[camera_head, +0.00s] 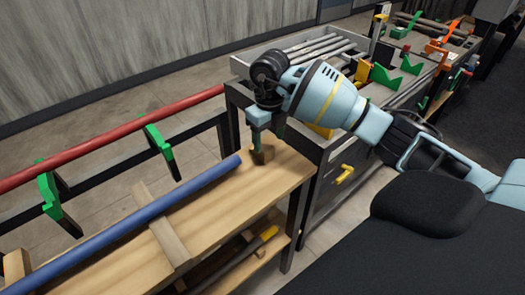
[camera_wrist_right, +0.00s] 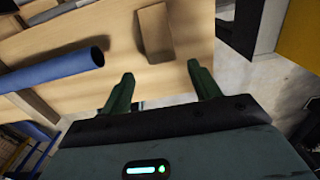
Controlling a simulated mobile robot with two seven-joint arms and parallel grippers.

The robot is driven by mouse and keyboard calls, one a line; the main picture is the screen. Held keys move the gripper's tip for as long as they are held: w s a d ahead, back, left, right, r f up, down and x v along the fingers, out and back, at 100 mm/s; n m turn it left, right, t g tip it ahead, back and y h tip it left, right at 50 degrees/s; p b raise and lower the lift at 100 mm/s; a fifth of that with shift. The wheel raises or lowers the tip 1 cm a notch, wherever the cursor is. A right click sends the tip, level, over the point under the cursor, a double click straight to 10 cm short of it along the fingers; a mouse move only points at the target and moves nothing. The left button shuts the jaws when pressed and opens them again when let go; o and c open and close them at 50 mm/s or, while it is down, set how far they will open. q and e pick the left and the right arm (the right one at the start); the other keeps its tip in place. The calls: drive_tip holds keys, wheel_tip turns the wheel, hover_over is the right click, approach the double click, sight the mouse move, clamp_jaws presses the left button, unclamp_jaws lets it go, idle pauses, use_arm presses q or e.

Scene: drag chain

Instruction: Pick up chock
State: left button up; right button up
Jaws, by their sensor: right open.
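A small brown wooden chock (camera_head: 262,154) lies on the wooden bench top near its right end, just past the end of a blue pipe (camera_head: 150,220). My right gripper (camera_head: 268,142) is above the chock and partly covers it in the head view. In the right wrist view my right gripper (camera_wrist_right: 160,85) is open and empty. There the chock (camera_wrist_right: 154,32) lies ahead of the fingertips, between their lines and apart from them. The blue pipe (camera_wrist_right: 55,72) lies to the left of the fingers. My left gripper is not in view.
A wooden crosspiece (camera_head: 168,240) lies under the blue pipe. A red pipe (camera_head: 110,137) on green hooks runs behind the bench. A grey cabinet (camera_head: 325,150) with yellow handles stands right of the bench, with pipes on top. A lower shelf holds a dark rod (camera_head: 240,258).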

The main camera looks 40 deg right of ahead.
sight(268, 149)
drive_tip(key=shift+w+d+f, duration=0.1)
drive_tip(key=shift+w+f, duration=0.05)
drive_tip(key=shift+f, duration=1.4)
drive_tip(key=shift+w+d+f, duration=0.1)
drive_tip(key=shift+f, duration=1.45)
drive_tip(key=c, duration=1.1)
drive_tip(key=shift+o, duration=0.2)
drive_tip(key=shift+r, duration=0.15)
drive_tip(key=shift+r, duration=0.5)
wheel_tip(268, 149, up, 2)
drive_tip(key=shift+r, duration=0.1)
drive_tip(key=s+a, duration=0.3)
drive_tip(key=s, duration=0.4)
drive_tip(key=s+a+r, duration=0.1)
drive_tip(key=s+a, duration=0.3)
drive_tip(key=s, duration=0.3)
drive_tip(key=shift+a+r, duration=0.25)
drive_tip(key=shift+a, duration=0.05)
